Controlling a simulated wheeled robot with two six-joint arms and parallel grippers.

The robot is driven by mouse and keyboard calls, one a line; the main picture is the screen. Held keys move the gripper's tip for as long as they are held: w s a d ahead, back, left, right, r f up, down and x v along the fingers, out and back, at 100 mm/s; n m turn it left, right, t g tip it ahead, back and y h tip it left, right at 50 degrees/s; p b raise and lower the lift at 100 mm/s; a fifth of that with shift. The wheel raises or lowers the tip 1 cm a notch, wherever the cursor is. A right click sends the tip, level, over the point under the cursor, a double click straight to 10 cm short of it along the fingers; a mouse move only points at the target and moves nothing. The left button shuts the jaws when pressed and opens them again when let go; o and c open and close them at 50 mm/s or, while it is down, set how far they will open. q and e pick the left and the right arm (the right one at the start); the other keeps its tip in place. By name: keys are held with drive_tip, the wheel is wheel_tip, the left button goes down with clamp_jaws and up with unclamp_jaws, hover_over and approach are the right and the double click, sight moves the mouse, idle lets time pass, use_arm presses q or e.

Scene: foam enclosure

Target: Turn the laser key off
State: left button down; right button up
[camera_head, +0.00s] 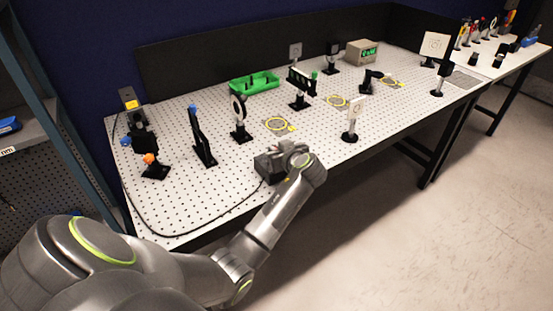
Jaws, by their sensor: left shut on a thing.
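A dark grey box (266,170) stands at the front edge of the white perforated table, with a black cable running from it along the front to the left. My left gripper (284,161) reaches in from the front and is shut at the top right side of this box. The laser key itself is too small to make out and is covered by the gripper's fingers. My right gripper is not in view.
A green tray (255,83) and a display box (361,53) are behind. The front left tabletop (190,205) is clear.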

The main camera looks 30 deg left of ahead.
use_arm(q)
drive_tip(key=shift+n+g+y+b, duration=0.4)
drive_tip(key=shift+n+g+b, duration=0.5)
drive_tip(key=shift+g, duration=0.1)
drive_tip(key=c, duration=1.5)
unclamp_jaws()
drive_tip(key=shift+c, duration=0.2)
drive_tip(key=shift+r, duration=0.1)
